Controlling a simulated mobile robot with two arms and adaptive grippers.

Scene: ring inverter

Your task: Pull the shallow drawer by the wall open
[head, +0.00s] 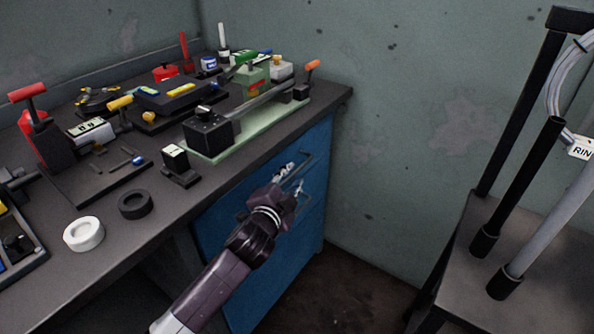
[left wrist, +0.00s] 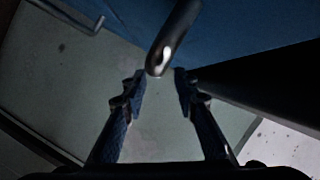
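The blue drawer cabinet (head: 318,225) stands under the bench at its far end, by the wall. A metal bar handle (head: 308,157) sticks out from its upper front, and my left gripper (head: 290,172) is right at it. In the left wrist view my left gripper (left wrist: 160,88) has its two fingers apart. The rounded end of a dark metal handle (left wrist: 165,50) lies just beyond and between the fingertips; I cannot tell whether they touch it. A second handle (left wrist: 70,15) shows at the upper left there. My right gripper is not in view.
The bench top (head: 255,150) above is crowded with tools, a white ring (head: 83,234) and a black ring (head: 135,204). A grey stand with posts (head: 550,260) is at the right. Floor (head: 345,290) between cabinet and stand is clear.

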